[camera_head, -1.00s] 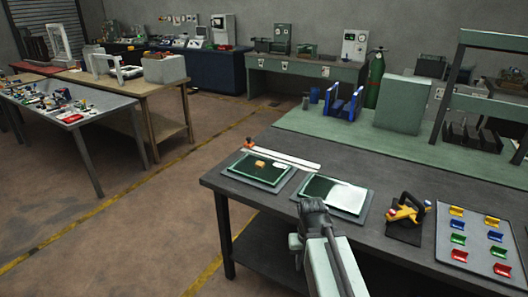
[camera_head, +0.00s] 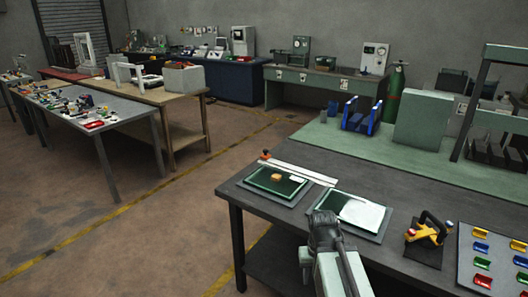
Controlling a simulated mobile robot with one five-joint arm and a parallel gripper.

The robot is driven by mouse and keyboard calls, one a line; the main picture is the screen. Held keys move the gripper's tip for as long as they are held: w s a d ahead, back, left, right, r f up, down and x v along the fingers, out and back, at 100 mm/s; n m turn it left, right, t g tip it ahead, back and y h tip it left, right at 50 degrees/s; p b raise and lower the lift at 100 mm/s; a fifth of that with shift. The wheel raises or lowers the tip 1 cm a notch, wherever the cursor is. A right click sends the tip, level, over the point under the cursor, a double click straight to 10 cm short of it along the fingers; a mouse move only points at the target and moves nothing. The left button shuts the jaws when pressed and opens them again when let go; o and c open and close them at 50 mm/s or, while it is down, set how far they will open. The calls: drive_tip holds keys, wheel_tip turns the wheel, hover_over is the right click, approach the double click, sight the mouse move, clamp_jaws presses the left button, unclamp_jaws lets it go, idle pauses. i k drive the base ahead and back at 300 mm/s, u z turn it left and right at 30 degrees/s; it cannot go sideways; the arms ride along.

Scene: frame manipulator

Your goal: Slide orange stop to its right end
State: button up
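The orange stop (camera_head: 265,155) is a small orange piece with a dark part. It sits at the left end of a white rail (camera_head: 300,174) that runs along the back of two green boards on the dark workbench (camera_head: 390,178). My gripper (camera_head: 325,222) is at the bench's front edge, in front of the right board. It is well apart from the stop, to its right and nearer to me. Its fingers are small and dark from behind, so I cannot tell whether they are open or shut.
The right board bears a white sheet (camera_head: 362,214). A yellow and black tool (camera_head: 428,234) stands to the right, beside a tray of coloured bins (camera_head: 463,268). Bare floor lies left of the bench.

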sight(265, 156)
drive_tip(key=u, duration=0.6)
drive_tip(key=i, duration=1.25)
drive_tip(key=u, duration=1.05)
drive_tip(key=i, duration=2)
drive_tip(key=z, duration=0.55)
